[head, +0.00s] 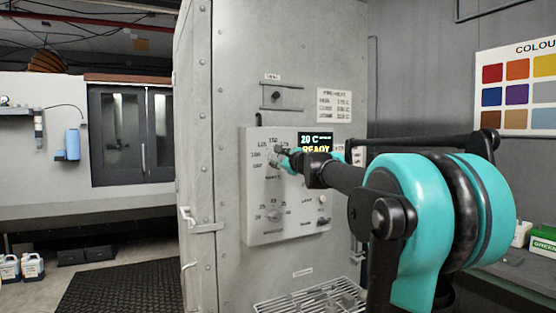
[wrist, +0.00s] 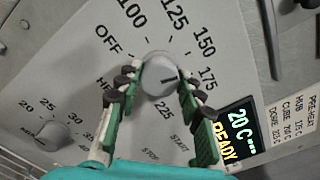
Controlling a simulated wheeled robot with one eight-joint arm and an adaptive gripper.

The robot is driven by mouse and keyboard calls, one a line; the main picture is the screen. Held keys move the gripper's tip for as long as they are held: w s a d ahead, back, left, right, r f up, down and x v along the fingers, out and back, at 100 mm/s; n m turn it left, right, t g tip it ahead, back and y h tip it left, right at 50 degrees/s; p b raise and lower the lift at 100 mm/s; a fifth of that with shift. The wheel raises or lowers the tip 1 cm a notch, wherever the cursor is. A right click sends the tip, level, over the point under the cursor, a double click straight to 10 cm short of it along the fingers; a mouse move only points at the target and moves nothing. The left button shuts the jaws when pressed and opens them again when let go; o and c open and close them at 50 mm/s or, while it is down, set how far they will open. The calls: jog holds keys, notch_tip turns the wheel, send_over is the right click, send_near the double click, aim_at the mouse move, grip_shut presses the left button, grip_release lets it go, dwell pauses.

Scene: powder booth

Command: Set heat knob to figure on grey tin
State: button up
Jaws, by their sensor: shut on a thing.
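The heat knob (wrist: 160,73) is a round grey knob on a pale control panel (wrist: 75,75). Its dark pointer line faces right and slightly down in the wrist view, close to the 175 mark. Printed figures run around it from OFF through 100, 125 and 150; 225 is below it, and my right finger covers the stretch between 175 and 225. My gripper (wrist: 159,88) is shut on the knob, one finger on each side. In the head view, my gripper (head: 282,156) is at the panel's upper left and hides much of the knob. I cannot make out a grey tin.
A display (wrist: 234,130) reads 20 C and READY. A pre-heat card (head: 334,105) hangs above the panel. A smaller knob (wrist: 53,135) is lower on the panel. A wire rack (head: 300,300) is below. A green box (head: 543,246) is at the right.

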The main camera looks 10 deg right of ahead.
jog(key=m, duration=0.6)
jog(key=shift+m, duration=0.3)
jog(key=m, duration=0.6)
jog(key=shift+m, duration=0.3)
jog(key=o, duration=1.2)
jog(key=shift+c, duration=0.2)
jog(key=shift+s+d, duration=0.1)
jog(key=shift+s, duration=0.05)
jog(key=v, duration=1.1)
jog(key=shift+s, duration=0.35)
jog(key=shift+f, duration=0.1)
